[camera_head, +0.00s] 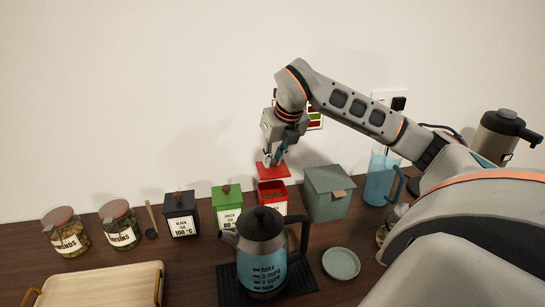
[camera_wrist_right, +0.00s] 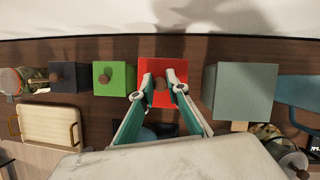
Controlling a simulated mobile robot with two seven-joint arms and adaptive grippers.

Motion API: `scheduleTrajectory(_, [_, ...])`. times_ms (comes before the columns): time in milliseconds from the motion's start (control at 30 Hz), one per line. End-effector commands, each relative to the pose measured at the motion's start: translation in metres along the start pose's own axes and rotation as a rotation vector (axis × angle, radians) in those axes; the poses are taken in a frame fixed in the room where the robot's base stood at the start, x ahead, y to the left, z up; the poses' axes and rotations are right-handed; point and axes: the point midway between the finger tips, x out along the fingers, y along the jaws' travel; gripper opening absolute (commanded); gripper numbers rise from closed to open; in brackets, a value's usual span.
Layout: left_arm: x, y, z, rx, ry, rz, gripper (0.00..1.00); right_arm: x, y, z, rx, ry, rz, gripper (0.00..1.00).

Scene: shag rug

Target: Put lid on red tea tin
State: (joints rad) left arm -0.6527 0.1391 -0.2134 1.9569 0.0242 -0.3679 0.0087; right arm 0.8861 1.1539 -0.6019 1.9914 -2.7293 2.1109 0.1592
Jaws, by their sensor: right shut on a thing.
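The red tea tin (camera_head: 272,196) stands open on the dark counter, between the green tin and a grey-green box. My right gripper (camera_head: 273,160) is above it, pointing down, shut on the knob of the red lid (camera_head: 274,171). The lid is held roughly level a little above the tin, with a gap between them in the head view. In the right wrist view the red lid (camera_wrist_right: 163,72) covers the tin from above, and its brown knob is between the fingertips of my right gripper (camera_wrist_right: 162,85). My left gripper does not show.
A kettle (camera_head: 262,250) on a dark mat stands in front of the red tin. A green tin (camera_head: 228,207) and black tin (camera_head: 181,214) are to the left. The grey-green box (camera_head: 327,192) is close on the right. A small dish (camera_head: 341,263) lies front right.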

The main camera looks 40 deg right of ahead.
Motion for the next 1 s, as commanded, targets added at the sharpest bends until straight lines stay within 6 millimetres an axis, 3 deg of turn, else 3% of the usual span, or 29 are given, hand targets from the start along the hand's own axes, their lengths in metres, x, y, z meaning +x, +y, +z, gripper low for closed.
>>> scheduleTrajectory(100, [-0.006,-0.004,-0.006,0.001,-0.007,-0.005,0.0,-0.003,0.0,0.001,-0.029,-0.005,-0.014,0.0])
scheduleTrajectory(700, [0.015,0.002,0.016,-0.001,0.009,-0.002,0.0,0.049,-0.001,-0.021,-0.025,-0.005,-0.012,0.0])
scheduleTrajectory(1000, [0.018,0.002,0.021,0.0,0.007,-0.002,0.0,0.057,-0.001,-0.025,-0.025,-0.005,-0.011,0.0])
